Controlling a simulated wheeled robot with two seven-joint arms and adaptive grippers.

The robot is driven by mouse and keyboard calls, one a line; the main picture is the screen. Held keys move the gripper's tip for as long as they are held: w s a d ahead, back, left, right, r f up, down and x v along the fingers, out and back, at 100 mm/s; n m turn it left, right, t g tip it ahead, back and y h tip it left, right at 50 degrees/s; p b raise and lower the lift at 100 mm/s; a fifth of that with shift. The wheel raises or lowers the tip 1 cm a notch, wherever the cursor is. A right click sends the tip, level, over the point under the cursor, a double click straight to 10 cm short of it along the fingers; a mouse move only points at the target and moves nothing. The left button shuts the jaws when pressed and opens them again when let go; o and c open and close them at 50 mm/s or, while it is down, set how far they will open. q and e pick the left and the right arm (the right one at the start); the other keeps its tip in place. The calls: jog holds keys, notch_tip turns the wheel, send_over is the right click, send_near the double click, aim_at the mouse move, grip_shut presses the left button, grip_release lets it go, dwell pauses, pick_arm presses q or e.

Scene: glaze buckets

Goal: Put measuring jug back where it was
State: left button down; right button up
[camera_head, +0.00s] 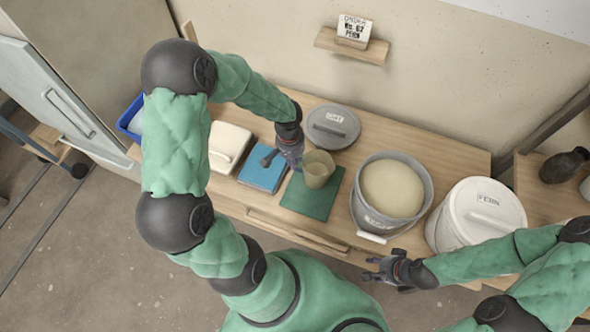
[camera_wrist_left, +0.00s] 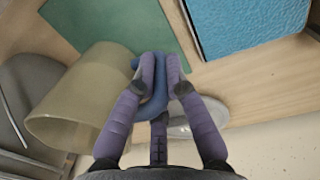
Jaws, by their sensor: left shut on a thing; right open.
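The measuring jug (camera_head: 318,169) is tan and slightly see-through, and it stands on or just above the dark green mat (camera_head: 325,205); I cannot tell whether it touches. My left gripper (camera_head: 297,160) is shut on the jug's blue-grey handle, at the jug's left side. In the left wrist view the jug (camera_wrist_left: 75,100) lies left of the fingers (camera_wrist_left: 160,75), which close around the handle (camera_wrist_left: 152,100). My right gripper (camera_head: 378,268) is open and empty, in front of the table's edge below the grey bucket.
A grey bucket (camera_head: 426,200) with cream contents and a lidded white bucket (camera_head: 470,225) stand to the right. A grey lid (camera_head: 333,127) lies behind the jug. A blue book-like item (camera_head: 262,172) and a cream box (camera_head: 228,145) lie left. A small wall shelf (camera_head: 340,45) holds a sign.

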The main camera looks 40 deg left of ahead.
pick_arm(q)
jog(key=shift+f+b, duration=0.9)
jog(key=shift+f, duration=1.5)
jog(key=shift+f, duration=0.1)
jog(key=c, duration=1.7)
grip_release()
jog(key=shift+f, duration=0.1)
jog(key=o, duration=0.4)
jog(key=r+p, duration=0.1)
jog(key=r, duration=0.3)
jog(key=r+p, duration=0.2)
jog(key=r, duration=0.2)
jog(key=r+p, duration=0.1)
jog(key=r, duration=0.3)
jog(key=shift+s+a+r+p, duration=0.1)
jog(key=shift+a+r+p, duration=0.1)
jog(key=shift+a+p, duration=0.2)
